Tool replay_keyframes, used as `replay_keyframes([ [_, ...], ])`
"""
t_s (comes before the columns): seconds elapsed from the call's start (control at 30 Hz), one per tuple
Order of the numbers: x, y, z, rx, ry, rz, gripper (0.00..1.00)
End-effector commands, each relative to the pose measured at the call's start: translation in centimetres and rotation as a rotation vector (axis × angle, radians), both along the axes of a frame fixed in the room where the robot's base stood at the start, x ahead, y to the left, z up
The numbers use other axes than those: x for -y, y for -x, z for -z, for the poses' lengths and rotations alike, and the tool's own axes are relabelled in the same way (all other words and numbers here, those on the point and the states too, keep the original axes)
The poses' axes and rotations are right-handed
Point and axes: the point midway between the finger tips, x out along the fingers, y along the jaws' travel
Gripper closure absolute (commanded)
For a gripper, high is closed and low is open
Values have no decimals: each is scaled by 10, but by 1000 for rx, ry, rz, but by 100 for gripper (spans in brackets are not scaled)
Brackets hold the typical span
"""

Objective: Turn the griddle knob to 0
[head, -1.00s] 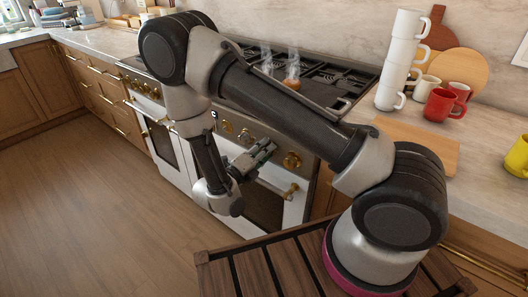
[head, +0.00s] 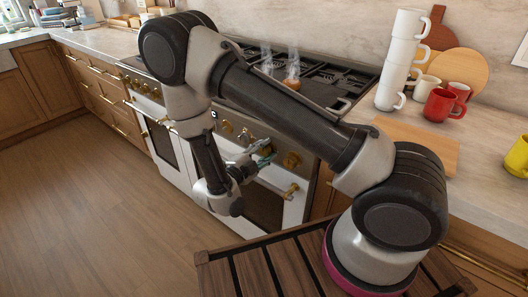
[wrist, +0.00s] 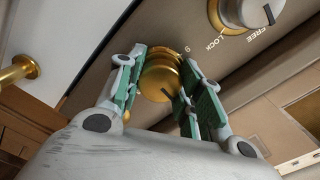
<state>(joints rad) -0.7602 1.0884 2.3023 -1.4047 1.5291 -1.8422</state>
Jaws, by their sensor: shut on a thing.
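The griddle knob is a round brass knob (wrist: 158,80) on the grey-brown front panel of the range. In the wrist view it sits between my gripper's two fingers, with a small digit printed on the panel just beyond it. A dark piece shows by the right finger. The knob's exact setting cannot be read.
A silver knob (wrist: 246,10) marked FREE and LOCK sits close by on the panel. A brass oven handle (head: 291,192) is below the knob. Stacked white cups (head: 402,60) and red mugs (head: 439,104) stand on the right counter.

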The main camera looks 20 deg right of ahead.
Motion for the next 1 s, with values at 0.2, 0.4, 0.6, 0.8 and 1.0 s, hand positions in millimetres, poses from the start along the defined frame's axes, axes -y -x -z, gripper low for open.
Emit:
replay_keyframes([
  [0.2, 0, 0, 1, -56, 35, -2, 88],
  [0.4, 0, 0, 1, -75, 46, -2, 88],
  [0.6, 0, 0, 1, -76, 47, -2, 88],
  [0.8, 0, 0, 1, -75, 48, -1, 53],
  [1.0, 0, 0, 1, -74, 48, 0, 42],
])
